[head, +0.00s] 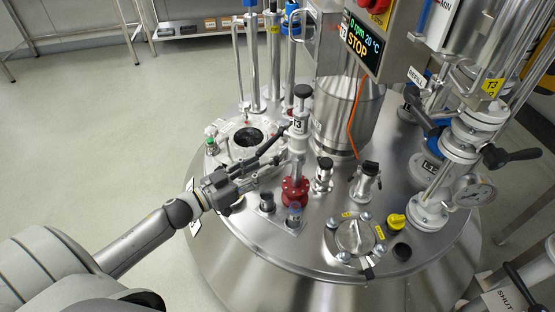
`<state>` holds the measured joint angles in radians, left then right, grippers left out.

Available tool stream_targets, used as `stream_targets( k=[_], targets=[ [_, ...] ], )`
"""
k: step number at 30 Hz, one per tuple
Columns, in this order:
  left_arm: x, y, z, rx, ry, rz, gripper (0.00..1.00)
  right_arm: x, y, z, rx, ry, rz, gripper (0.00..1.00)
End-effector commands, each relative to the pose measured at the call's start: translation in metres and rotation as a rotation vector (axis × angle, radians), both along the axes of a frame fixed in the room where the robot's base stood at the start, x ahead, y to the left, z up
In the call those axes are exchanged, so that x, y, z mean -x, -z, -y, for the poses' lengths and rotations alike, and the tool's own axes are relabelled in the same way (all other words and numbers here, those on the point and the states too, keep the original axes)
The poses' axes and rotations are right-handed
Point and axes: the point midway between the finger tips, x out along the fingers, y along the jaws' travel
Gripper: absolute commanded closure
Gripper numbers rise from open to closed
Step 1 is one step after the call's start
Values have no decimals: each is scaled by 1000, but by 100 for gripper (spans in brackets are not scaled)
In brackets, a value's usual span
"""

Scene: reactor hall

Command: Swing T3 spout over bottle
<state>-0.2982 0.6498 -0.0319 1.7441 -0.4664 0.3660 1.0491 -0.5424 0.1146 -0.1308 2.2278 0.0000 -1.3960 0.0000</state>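The T3 spout (298,146) is an upright metal fitting with a black knob on top and a white T3 label. It stands on a red flanged base on the steel vessel lid. My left gripper (283,150) reaches in from the left, with its fingertips close beside the fitting. Dark slender parts overlap there, so I cannot tell whether the fingers touch it or hold it. I cannot make out a bottle for certain. My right gripper is out of view.
The vessel lid (290,248) is crowded with ports, a yellow cap (397,221) and a round hatch (355,236). A dark opening (248,137) lies behind my gripper. A display box (362,40) overhangs the back. Piping with a gauge (473,191) stands at right. Floor at left is clear.

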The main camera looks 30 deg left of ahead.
Motion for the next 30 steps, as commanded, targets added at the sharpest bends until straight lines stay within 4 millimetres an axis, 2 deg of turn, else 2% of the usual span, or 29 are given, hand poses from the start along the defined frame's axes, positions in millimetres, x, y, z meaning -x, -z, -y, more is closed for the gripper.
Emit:
stream_targets(
  k=[6,12,18,26,27,30],
  targets=[
    [-31,0,14,-1,-1,3,65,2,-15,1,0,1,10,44],
    [-51,0,24,0,-2,1,65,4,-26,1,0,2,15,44],
    [-59,0,29,-1,-1,0,65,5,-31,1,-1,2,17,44],
    [-60,1,29,0,-1,-1,65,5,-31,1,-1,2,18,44],
    [-60,1,29,0,-1,-1,66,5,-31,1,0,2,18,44],
    [-60,1,29,0,-1,-1,79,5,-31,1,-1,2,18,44]
  ],
)
